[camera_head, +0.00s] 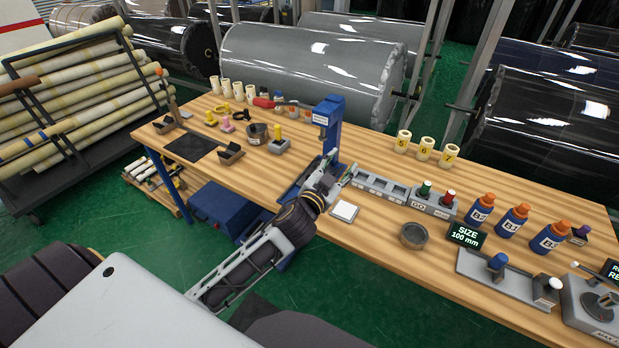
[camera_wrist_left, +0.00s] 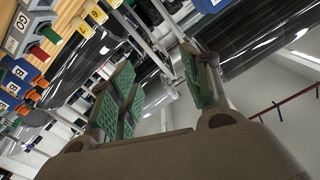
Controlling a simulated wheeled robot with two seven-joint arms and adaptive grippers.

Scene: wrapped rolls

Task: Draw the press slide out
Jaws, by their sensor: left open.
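The blue press (camera_head: 328,118) stands upright near the middle of the table's front edge. My left gripper (camera_head: 345,174) is just in front of and to the right of its column. My arm and gripper cover much of the press's lower part, so I cannot make out the press slide clearly. In the left wrist view my gripper (camera_wrist_left: 158,85) has its green-padded fingers apart, with nothing between them. The press does not show clearly in that view. My right gripper is in neither view.
A grey slotted rack (camera_head: 380,188) lies right of my gripper, with a white square pad (camera_head: 344,211) in front. A button box (camera_head: 433,204), a round grey bowl (camera_head: 413,236) and blue bottles (camera_head: 480,210) stand further right. Cups and small tools lie left of the press.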

